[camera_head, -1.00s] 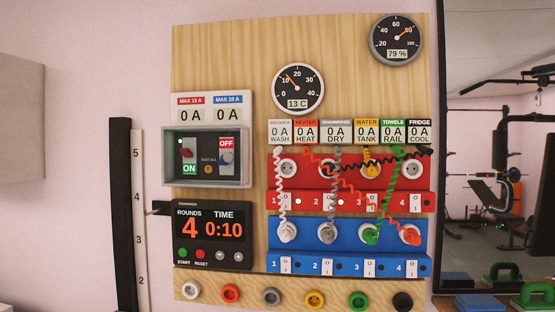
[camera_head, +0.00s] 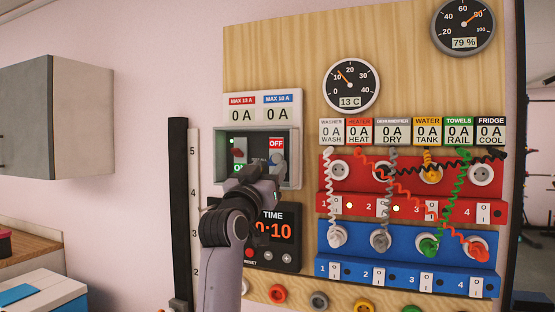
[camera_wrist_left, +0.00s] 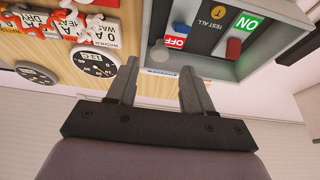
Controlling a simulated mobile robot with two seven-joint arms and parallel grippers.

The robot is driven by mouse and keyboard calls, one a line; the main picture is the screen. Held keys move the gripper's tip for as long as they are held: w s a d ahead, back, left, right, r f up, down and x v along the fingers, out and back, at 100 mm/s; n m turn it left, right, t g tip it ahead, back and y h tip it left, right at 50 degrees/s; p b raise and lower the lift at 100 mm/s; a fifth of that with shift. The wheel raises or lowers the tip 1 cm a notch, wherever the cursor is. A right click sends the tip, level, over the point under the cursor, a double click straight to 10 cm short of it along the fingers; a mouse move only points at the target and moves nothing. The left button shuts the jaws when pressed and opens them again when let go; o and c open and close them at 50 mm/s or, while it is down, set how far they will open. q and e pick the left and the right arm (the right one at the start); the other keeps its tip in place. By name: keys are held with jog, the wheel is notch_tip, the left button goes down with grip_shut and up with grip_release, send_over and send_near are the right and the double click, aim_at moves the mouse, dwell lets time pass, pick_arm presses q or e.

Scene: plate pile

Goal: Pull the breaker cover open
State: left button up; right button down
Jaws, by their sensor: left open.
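The breaker box with its grey-framed cover (camera_head: 294,168) is on the left of the wooden panel, below the MAX displays. Its red and blue switches show inside; I cannot tell whether a clear pane is shut over them. My left gripper (camera_head: 262,182) is in front of the box's lower part and hides some of it. In the left wrist view, the open, empty fingers (camera_wrist_left: 160,88) point toward the box's frame (camera_wrist_left: 230,82), with part of the frame edge between them. Whether they touch it is unclear. The picture there is turned upside down. My right gripper is not in view.
The rounds timer (camera_head: 285,232) sits just below the box, partly behind my left arm. Red (camera_head: 335,208) and blue (camera_head: 325,270) socket strips with coiled cables are to the right. A grey wall cabinet (camera_head: 60,115) and a counter (camera_head: 30,245) are at the left.

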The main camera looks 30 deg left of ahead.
aim_at(276, 159)
pick_arm(q)
jog(key=shift+p+x, duration=0.55)
jog(key=shift+x, duration=1.55)
jog(key=shift+c, duration=0.3)
jog(key=shift+f, duration=0.1)
grip_shut()
